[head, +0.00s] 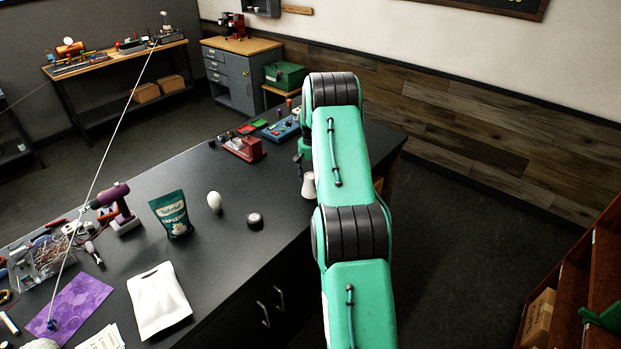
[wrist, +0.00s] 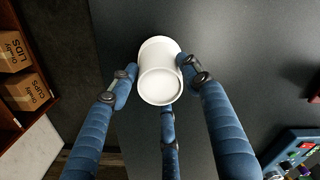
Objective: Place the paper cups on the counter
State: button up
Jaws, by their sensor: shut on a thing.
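A white paper cup or nested stack of cups (wrist: 160,75) is between the blue fingers of my gripper (wrist: 158,85) in the wrist view. The fingers are shut on it, and its round white end faces the camera. In the head view the white cup (head: 309,186) shows just left of my green arm, near the counter's right edge. The dark counter (head: 215,270) lies beneath it. I cannot tell whether the cup touches the counter. My arm hides most of the gripper in the head view.
A white pouch (head: 159,300), a green bag (head: 171,214), a white egg-shaped object (head: 214,202) and a small dark round object (head: 255,221) are on the counter. A red device (head: 245,148) and blue device (head: 281,129) stand at its far end. A shelf (wrist: 35,105) holds cardboard boxes.

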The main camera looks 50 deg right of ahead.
jog(key=shift+f, duration=0.2)
jog(key=o, duration=1.1)
notch_tip(320, 180, up, 12)
jog(key=shift+r, duration=0.15)
dwell(0.9)
